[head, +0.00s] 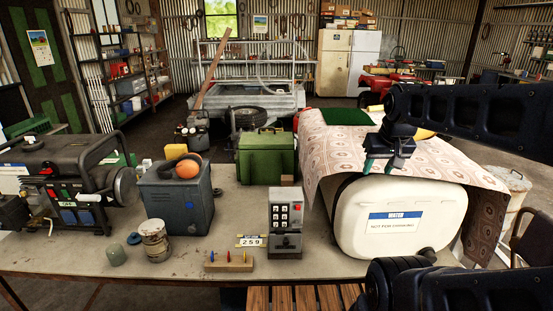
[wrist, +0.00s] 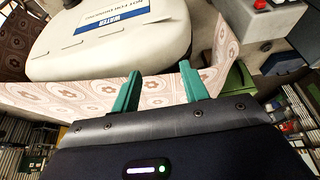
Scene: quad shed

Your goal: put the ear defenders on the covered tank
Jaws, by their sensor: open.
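The ear defenders (head: 188,167), orange cups with a dark band, rest on top of a blue-grey metal box (head: 178,205) at the left of the bench. The covered tank (head: 400,222) is a cream tank labelled WATER, with a patterned cloth (head: 440,163) draped over its top; the tank also shows in the wrist view (wrist: 110,50). My gripper (head: 383,164) is open and empty, with green fingers, above the cloth near the tank's front edge. In the wrist view its fingers (wrist: 161,88) stand apart over the cloth. The ear defenders are not in the wrist view.
A green case (head: 267,157) and a grey keypad box (head: 286,222) stand between the ear defenders and the tank. A black generator (head: 68,187) is at far left. Tins and a peg block (head: 228,262) are in front. A green mat (head: 346,117) lies on the cloth.

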